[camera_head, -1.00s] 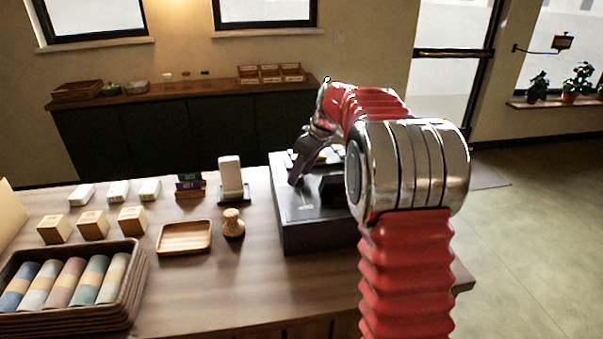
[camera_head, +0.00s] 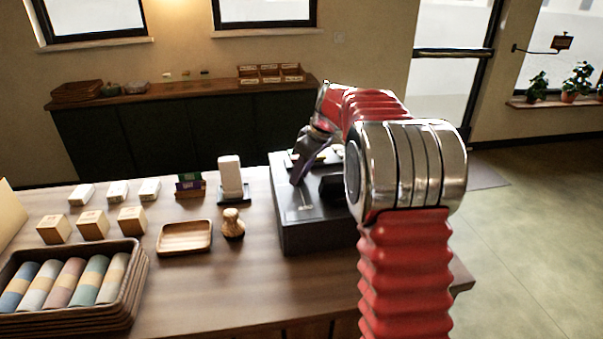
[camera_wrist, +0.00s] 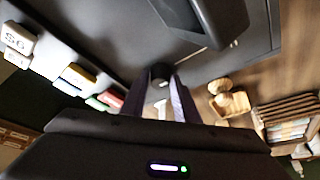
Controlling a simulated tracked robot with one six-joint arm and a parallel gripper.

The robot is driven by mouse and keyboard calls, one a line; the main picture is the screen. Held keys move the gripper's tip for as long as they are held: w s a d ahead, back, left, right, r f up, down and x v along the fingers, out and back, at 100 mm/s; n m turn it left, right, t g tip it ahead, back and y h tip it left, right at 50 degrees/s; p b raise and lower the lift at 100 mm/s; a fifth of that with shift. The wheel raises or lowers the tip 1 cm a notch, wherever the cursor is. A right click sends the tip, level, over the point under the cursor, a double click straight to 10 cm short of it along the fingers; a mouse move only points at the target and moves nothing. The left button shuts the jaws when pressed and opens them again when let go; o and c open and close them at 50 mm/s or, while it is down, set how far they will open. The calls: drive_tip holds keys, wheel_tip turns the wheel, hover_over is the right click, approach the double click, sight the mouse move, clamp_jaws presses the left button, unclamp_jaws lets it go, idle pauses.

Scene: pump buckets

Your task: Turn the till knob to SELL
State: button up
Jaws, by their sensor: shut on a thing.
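The dark till (camera_head: 300,215) stands on the counter at the middle of the head view, partly hidden behind my arm. In the wrist view its dark top (camera_wrist: 110,35) fills the upper part. The small round black knob (camera_wrist: 160,72) sits on the till between the tips of my gripper (camera_wrist: 163,84). My gripper is shut on the knob, and it also shows in the head view (camera_head: 296,182), reaching down onto the till's left part. The knob is hidden in the head view. I cannot read the markings or tell which way the knob points.
A card reader on a stand (camera_head: 231,178), a wooden stamp (camera_head: 232,224) and a wooden tray (camera_head: 184,237) stand left of the till. Small boxes (camera_head: 93,226) and a basket of rolled cloths (camera_head: 125,300) lie farther left. A bulky dark part (camera_wrist: 205,20) rises from the till near my gripper.

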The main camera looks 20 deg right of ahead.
drive_tip(key=shift+o, duration=0.2)
drive_tip(key=shift+m, duration=0.3)
drive_tip(key=shift+a+m+h, duration=0.1)
drive_tip(key=shift+m+h, duration=0.4)
drive_tip(key=shift+m, duration=0.5)
drive_tip(key=m, duration=0.2)
drive_tip(key=m+h, duration=0.1)
drive_tip(key=m, duration=0.1)
drive_tip(key=m+h, duration=0.1)
drive_tip(key=m, duration=0.1)
drive_tip(key=shift+a+t, duration=0.25)
drive_tip(key=shift+t, duration=0.15)
drive_tip(key=shift+c, duration=0.2)
drive_tip(key=m+h, duration=0.1)
drive_tip(key=m, duration=0.1)
drive_tip(key=m+h, duration=0.1)
drive_tip(key=m, duration=0.1)
drive_tip(key=shift+a+g, duration=0.1)
drive_tip(key=shift+g, duration=0.2)
drive_tip(key=shift+w+a+m+g+h, duration=0.1)
drive_tip(key=shift+m+g+h, duration=0.25)
drive_tip(key=shift+m, duration=1)
drive_tip(key=shift+m+g+h, duration=0.35)
drive_tip(key=shift+m, duration=1)
drive_tip(key=o, duration=1.1)
drive_tip(key=shift+c, duration=0.2)
